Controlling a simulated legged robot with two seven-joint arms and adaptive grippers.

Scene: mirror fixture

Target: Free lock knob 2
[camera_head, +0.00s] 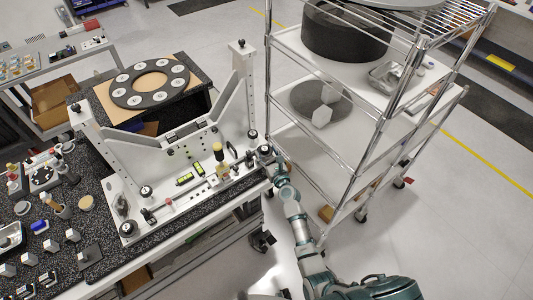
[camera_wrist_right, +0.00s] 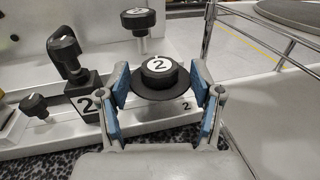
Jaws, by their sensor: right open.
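A round black knob with a white "2" on its cap (camera_wrist_right: 158,66) stands on a wide black disc in the right wrist view. My right gripper (camera_wrist_right: 165,88) is open, with its blue pads on either side of this knob. I cannot tell whether the pads touch it. In the head view my right gripper (camera_head: 269,153) is at the fixture's right front corner and mostly hides that spot. A second black knob marked "2" (camera_wrist_right: 138,18) sits on a metal stem behind. My left gripper is out of view.
A black handle on a block marked "2" (camera_wrist_right: 87,103) stands close left of the gripper. The white mirror fixture (camera_head: 185,205) rests on the dark speckled table.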

